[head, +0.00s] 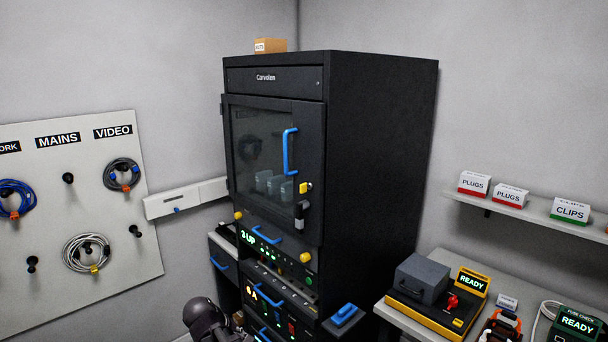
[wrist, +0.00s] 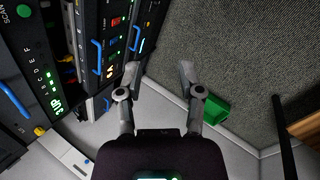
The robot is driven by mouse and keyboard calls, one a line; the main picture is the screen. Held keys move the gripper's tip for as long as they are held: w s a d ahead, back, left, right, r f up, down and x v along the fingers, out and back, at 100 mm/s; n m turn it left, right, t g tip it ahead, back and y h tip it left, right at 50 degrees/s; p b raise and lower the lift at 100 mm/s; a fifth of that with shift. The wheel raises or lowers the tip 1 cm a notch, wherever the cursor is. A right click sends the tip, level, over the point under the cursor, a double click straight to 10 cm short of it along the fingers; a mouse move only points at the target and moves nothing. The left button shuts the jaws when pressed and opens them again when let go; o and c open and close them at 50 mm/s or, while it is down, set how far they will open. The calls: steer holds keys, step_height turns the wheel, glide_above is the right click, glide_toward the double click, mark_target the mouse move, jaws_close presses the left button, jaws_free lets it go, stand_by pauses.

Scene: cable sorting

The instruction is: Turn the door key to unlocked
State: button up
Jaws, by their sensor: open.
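The black cabinet (head: 375,150) stands in the corner in the head view. Its glass door (head: 262,150) looks closed and has a blue vertical handle (head: 287,152). Below the handle is a yellow door key (head: 304,188) with a dark and white piece (head: 300,212) hanging under it. The key's exact angle is too small to tell. My gripper (wrist: 158,75) is open and empty in the wrist view, over the floor beside the cabinet's lower units. The key is not clearly visible in the wrist view. In the head view, part of my arm shows low, below the door.
Below the door are lit rack units (head: 262,236) with blue handles and yellow knobs. A bench (head: 400,318) with a yellow device stands at right, under a shelf (head: 525,213) of boxes. A cable board (head: 75,220) hangs at left. A green bin (wrist: 215,110) sits on the floor.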

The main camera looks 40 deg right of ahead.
steer(key=w+d+r+n+h+p, duration=0.3)
steer(key=d+r+p, duration=0.15)
steer(key=r, duration=0.35)
steer(key=w+d+r+n+h+p, duration=0.35)
steer(key=d+r, duration=0.25)
steer(key=r, duration=0.2)
steer(key=n+h+p, duration=0.6)
steer(key=n+p, duration=0.1)
steer(key=p, duration=0.1)
glide_toward(303, 187)
steer(key=a, duration=0.3)
steer(key=shift+s+a+t, duration=0.1)
steer(key=shift+a+t, duration=0.1)
steer(key=shift+t, duration=0.2)
steer(key=shift+d, duration=0.15)
steer(key=d, duration=0.9)
steer(key=w+d, duration=0.1)
steer(key=d, duration=0.3)
steer(key=shift+w+d, duration=0.1)
steer(key=shift+d, duration=0.1)
jaws_close()
